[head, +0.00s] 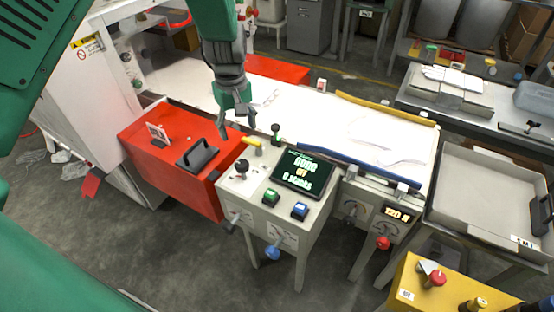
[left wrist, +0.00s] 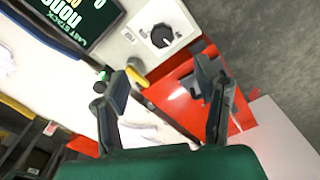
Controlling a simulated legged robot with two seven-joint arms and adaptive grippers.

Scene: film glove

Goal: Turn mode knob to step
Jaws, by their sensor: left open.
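The mode knob appears to be the black round knob (head: 242,167) on a white plate, on top of the grey control box (head: 256,215) left of its screen. It also shows in the left wrist view as a dark dial (left wrist: 163,36) with small markings around it, too small to read. My left gripper (head: 238,130) is open and empty, above and behind the knob and apart from it. In the left wrist view its two fingers (left wrist: 160,82) are spread, with the knob beyond them. My right gripper is not in view.
A yellow handle (head: 252,141) and a black-topped lever (head: 276,131) stand behind the knob. A red cover with a black handle (head: 198,152) is left.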

